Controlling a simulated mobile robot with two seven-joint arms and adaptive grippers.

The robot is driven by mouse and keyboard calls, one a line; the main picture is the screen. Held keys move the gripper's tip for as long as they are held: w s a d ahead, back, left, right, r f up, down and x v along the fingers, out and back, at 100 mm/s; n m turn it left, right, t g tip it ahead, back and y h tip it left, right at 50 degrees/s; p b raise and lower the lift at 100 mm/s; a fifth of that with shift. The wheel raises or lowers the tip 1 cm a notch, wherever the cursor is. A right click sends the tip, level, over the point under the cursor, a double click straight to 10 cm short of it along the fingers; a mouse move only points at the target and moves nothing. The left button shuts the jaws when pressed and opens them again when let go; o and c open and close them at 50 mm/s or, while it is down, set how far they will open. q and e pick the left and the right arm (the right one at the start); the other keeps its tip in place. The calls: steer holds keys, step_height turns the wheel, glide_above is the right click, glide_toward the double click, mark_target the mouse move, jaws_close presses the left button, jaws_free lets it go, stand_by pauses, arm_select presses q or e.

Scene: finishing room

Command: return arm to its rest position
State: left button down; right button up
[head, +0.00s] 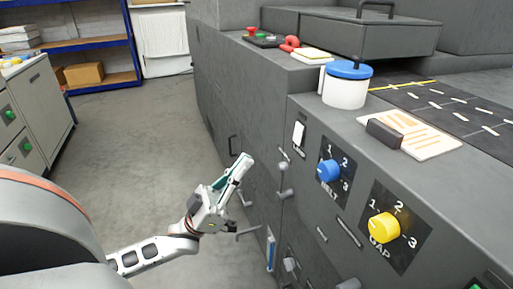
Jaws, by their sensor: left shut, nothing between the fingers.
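My left arm comes in from the lower left of the head view. My left gripper (243,165) is shut and empty, pointing up and to the right. In the picture it lies in front of the grey machine's side, left of the control panel; I cannot tell whether it touches the machine. My right gripper is not in view.
The grey machine (240,85) fills the right side. Its panel has a blue knob (329,170) and a yellow knob (384,228). A white pot with a blue lid (347,84) stands on its ledge. Floor (135,130) is clear between machine and left cabinet (40,110).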

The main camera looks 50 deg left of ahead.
arm_select(q)
steer(key=shift+s+a+f, duration=0.2)
steer(key=shift+s+f, duration=0.2)
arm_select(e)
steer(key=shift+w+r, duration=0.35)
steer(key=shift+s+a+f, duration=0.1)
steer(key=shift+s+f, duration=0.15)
